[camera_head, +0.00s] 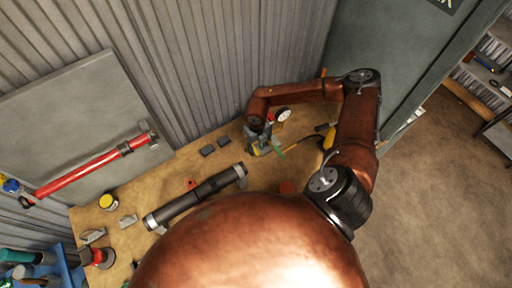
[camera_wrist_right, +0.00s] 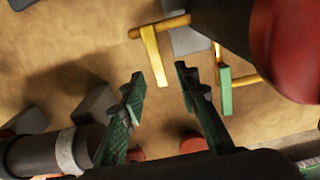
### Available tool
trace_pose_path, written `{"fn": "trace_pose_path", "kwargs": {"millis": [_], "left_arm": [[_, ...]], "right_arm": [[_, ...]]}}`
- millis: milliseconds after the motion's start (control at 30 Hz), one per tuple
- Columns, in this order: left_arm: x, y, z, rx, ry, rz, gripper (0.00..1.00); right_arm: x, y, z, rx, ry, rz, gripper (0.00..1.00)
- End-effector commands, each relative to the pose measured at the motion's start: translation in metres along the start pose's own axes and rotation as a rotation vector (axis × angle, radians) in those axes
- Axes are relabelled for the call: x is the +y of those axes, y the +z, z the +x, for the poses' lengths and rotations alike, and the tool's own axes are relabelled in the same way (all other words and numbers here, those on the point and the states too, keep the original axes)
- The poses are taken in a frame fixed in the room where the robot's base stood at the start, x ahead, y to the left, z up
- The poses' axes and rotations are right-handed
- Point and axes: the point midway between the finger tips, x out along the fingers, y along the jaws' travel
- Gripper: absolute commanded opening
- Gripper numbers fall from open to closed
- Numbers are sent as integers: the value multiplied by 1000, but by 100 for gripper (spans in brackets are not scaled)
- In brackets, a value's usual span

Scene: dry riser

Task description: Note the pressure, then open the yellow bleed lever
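The pressure gauge (camera_head: 283,115) has a small white dial on the bench by the corrugated wall. Its reading is too small to make out. In the right wrist view a yellow lever (camera_wrist_right: 151,48) hangs on a brass-coloured stem. A second lever with a green face (camera_wrist_right: 225,90) is right of it, beside a dark and red body (camera_wrist_right: 292,45). My right gripper (camera_wrist_right: 161,76) is open, with green-padded fingers. The yellow lever's lower end shows between the fingertips; I cannot tell the depth or any contact. In the head view the right gripper (camera_head: 264,147) is partly hidden at the fittings. My left gripper is not in view.
A dark cylinder (camera_head: 196,196) lies on the wooden bench, with small grey blocks (camera_head: 207,150) beyond it. A yellow-topped piece (camera_head: 107,202) stands near the bench's left end. Open floor is at right.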

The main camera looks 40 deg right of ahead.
Motion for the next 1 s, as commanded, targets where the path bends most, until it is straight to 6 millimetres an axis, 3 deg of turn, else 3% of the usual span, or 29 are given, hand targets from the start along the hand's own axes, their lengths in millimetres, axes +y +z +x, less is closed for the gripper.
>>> {"fn": "trace_pose_path", "kwargs": {"millis": [200,433,833,1000], "left_arm": [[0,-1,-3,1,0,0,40],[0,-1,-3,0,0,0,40],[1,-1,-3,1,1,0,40],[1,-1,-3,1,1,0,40]], "right_arm": [[1,0,12,0,0,-2,29],[1,0,13,0,0,-2,28],[1,0,12,0,0,-2,1],[1,0,12,0,0,-1,0]]}}
